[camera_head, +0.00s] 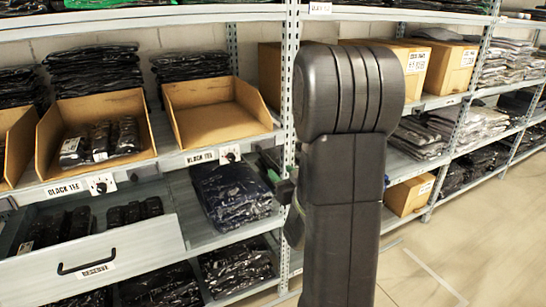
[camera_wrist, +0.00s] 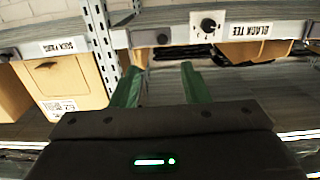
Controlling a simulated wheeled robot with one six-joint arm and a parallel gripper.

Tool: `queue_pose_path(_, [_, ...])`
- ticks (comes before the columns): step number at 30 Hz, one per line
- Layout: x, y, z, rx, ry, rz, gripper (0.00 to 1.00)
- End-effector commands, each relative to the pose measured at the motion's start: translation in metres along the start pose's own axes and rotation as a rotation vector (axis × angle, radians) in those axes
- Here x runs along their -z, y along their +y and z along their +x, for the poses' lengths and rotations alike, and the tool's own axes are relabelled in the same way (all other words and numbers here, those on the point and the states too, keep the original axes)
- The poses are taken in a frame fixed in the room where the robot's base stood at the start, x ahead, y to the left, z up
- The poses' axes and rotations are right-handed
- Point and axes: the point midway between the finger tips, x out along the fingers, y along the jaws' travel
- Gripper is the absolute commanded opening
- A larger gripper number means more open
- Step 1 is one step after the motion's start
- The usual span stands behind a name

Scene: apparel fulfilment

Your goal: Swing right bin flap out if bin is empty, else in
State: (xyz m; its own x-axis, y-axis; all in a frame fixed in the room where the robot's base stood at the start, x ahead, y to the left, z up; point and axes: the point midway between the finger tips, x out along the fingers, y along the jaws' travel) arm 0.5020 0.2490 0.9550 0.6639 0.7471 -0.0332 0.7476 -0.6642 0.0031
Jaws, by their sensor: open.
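On the black tee shelf, the right open cardboard bin (camera_head: 217,125) looks empty, with its bare floor showing. The left bin (camera_head: 62,125) holds several dark packages. A small white plate with a dark round knob (camera_head: 229,154) sits on the rail below the right bin. It also shows in the wrist view (camera_wrist: 208,25), beside the upside-down black tee label. I cannot make out which part is the flap. My gripper (camera_wrist: 160,86) is open and empty, its green fingers apart, near the rail. In the head view my arm hides most of it; a green part (camera_head: 285,190) shows.
A grey upright (camera_head: 289,80) stands right of the bin. An open drawer (camera_head: 95,265) with dark packages juts out at lower left. Bagged dark clothing (camera_head: 228,192) lies on the shelf below. The floor (camera_head: 470,235) at right is clear.

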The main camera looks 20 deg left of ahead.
Motion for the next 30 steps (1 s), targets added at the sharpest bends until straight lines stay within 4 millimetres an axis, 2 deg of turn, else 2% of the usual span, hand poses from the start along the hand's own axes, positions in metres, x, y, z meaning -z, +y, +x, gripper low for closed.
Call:
queue_pose_path(8, [0.001, -0.007, 0.022, 0.024, 0.034, 0.003, 0.41])
queue_pose_path(21, [0.004, -0.008, 0.111, 0.021, 0.032, 0.003, 0.41])
queue_pose_path(27, [0.004, -0.008, 0.135, 0.021, 0.032, 0.003, 0.41])
queue_pose_path(30, [0.004, -0.008, 0.14, 0.021, 0.031, 0.003, 0.41])
